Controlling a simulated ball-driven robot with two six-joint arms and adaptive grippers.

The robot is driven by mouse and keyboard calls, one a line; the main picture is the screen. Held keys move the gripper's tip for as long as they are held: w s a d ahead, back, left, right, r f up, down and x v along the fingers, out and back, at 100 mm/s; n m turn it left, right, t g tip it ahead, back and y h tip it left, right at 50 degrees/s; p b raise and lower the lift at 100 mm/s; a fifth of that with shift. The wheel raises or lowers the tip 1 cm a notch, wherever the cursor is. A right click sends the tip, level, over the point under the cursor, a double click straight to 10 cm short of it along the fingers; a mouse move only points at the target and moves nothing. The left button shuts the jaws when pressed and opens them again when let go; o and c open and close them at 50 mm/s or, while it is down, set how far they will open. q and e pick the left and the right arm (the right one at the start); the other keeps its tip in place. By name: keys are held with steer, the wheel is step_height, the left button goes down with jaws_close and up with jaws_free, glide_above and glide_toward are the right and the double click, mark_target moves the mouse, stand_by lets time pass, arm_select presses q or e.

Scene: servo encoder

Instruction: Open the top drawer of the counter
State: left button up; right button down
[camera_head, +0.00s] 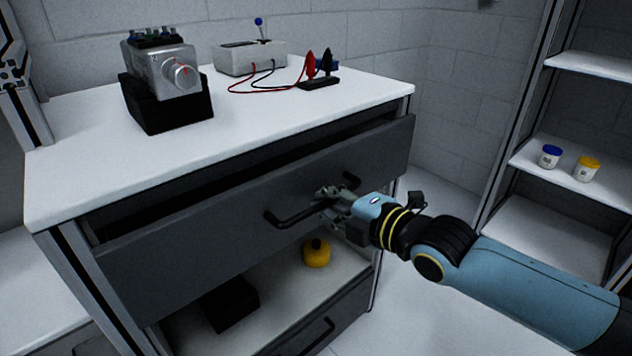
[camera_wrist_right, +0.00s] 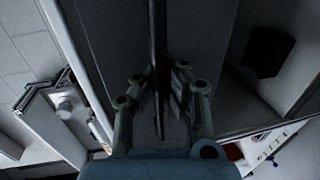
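The counter (camera_head: 60,190) has a white top and a dark grey top drawer (camera_head: 190,235). The drawer front stands out from the counter, with a dark gap above it, so it is partly open. Its black bar handle (camera_head: 290,217) runs along the front. My right gripper (camera_head: 328,203) is at the middle of this handle, its fingers closed in around the bar. In the right wrist view the handle (camera_wrist_right: 158,55) runs between the fingers of the right gripper (camera_wrist_right: 158,92). Finger contact is hard to see in the dark. My left gripper is out of view.
On the counter top are a silver device on a black block (camera_head: 168,105), a grey box (camera_head: 248,58) with red and black leads, and a black stand (camera_head: 320,83). Below the drawer, an open shelf holds a yellow item (camera_head: 316,254) and a black box (camera_head: 230,303). Shelves with jars (camera_head: 550,157) stand right.

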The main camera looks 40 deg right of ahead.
steer(key=f+p+v, duration=0.2)
steer(key=p+v, duration=0.5)
steer(key=v, duration=0.5)
steer(key=s+f+p+v, duration=0.1)
steer(key=f+p+v, duration=0.1)
steer(key=p+v, duration=0.5)
steer(key=v, duration=0.5)
steer(key=shift+s+f, duration=0.2)
steer(key=shift+f, duration=0.05)
steer(key=c, duration=1.3)
jaws_free()
steer(key=shift+c, duration=0.2)
steer(key=v, duration=1.2)
steer(key=shift+d+r, duration=0.1)
steer(key=shift+r, duration=0.05)
